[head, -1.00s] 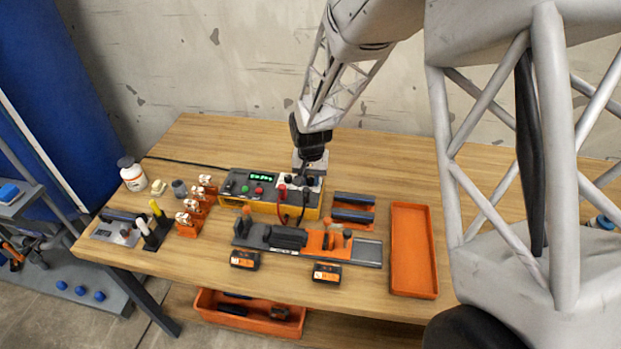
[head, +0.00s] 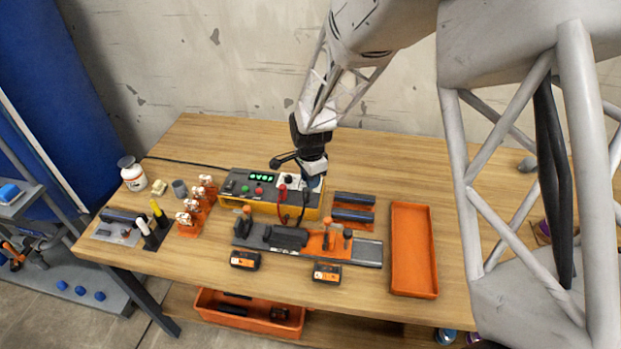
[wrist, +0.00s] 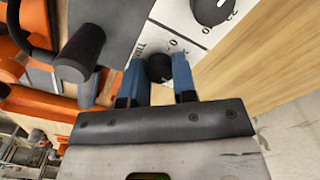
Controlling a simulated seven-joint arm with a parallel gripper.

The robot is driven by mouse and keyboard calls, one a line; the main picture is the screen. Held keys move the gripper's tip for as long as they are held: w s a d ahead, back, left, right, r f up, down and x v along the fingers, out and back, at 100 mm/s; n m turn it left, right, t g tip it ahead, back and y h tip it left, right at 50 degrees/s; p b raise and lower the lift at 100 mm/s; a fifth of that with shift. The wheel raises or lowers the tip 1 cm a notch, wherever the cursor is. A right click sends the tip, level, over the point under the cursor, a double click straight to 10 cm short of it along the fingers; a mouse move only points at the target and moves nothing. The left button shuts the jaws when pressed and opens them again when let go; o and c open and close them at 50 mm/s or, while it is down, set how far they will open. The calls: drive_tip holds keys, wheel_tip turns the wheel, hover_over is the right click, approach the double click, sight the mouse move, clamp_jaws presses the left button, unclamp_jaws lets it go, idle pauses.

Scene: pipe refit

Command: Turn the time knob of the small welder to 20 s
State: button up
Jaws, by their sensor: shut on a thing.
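The small welder (head: 262,207) is a yellow and dark box near the middle of the bench, with a lit green display (head: 262,177) too small to read surely. My gripper (head: 314,184) is at its right end, over the white dial panel. In the wrist view, my gripper's blue fingers (wrist: 159,72) are shut on a small black knob (wrist: 160,66) beside lettering that seems to read "TIME". The fingers and jaw body hide part of the knob and scale, so its setting cannot be read. A second black knob (wrist: 210,8) with a numbered scale is beyond it.
Red and black leads rise from the welder's front. A clamp fixture (head: 370,253) lies in front, with an orange tray (head: 392,250) to the right. The bench's back right is clear.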

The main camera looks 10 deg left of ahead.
drive_tip(key=shift+m, duration=1.7)
drive_tip(key=shift+r, duration=0.1)
drive_tip(key=o, duration=0.9)
drive_tip(key=shift+r, duration=3.85)
drive_tip(key=shift+d+r, duration=0.1)
